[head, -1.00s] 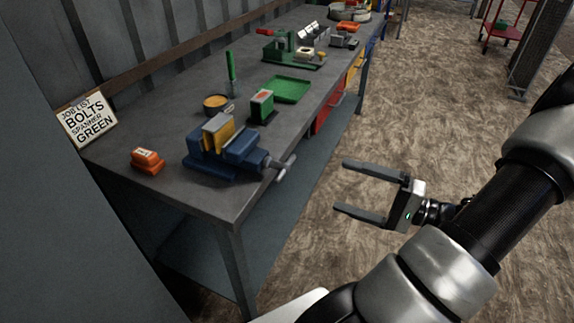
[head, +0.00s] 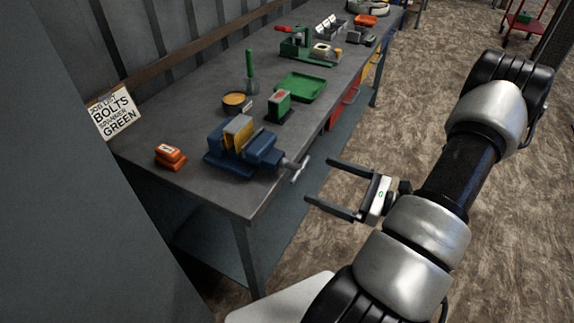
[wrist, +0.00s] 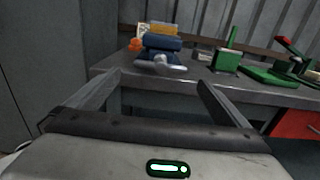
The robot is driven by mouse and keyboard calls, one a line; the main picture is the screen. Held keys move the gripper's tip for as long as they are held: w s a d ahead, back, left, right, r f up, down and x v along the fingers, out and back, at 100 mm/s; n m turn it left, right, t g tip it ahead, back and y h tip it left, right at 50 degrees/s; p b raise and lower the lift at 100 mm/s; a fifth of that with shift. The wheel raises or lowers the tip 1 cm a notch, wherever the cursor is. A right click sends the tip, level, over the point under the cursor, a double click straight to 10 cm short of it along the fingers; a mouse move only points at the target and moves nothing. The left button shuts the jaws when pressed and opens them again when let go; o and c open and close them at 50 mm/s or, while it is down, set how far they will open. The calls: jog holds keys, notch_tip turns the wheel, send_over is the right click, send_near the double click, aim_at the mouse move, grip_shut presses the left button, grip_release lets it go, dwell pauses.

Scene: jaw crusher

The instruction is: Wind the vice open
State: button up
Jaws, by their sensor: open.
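The blue vice (head: 243,150) sits near the front edge of the grey workbench in the head view, with a yellow and grey piece (head: 238,132) at its jaws. Its grey handle (head: 297,168) sticks out past the bench edge toward my gripper. My gripper (head: 318,186) is open and empty, off the bench, just right of the handle and apart from it. In the wrist view the vice (wrist: 161,43) and its handle (wrist: 160,63) show ahead, between and beyond my two fingers (wrist: 155,88). Whether the vice jaws touch the yellow piece is hard to tell.
An orange box (head: 170,156) stands left of the vice on the workbench (head: 200,182). A green block (head: 279,106), a green tray (head: 301,87) and an orange-topped round tin (head: 236,101) stand behind it. A job list sign (head: 114,110) leans at the back left.

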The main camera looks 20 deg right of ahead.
aim_at(287, 166)
jog(key=x, duration=1.1)
jog(key=shift+w+a, duration=0.25)
jog(key=shift+c, duration=0.4)
jog(key=c, duration=1)
jog(key=shift+o, duration=0.2)
jog(key=shift+r+m, duration=0.15)
jog(key=shift+m, duration=0.45)
jog(key=o, duration=1)
jog(key=shift+o, duration=0.2)
jog(key=shift+s, duration=0.1)
jog(key=v, duration=1.7)
jog(key=shift+d+p, duration=0.2)
jog(key=shift+p, duration=0.15)
jog(key=shift+s, duration=0.1)
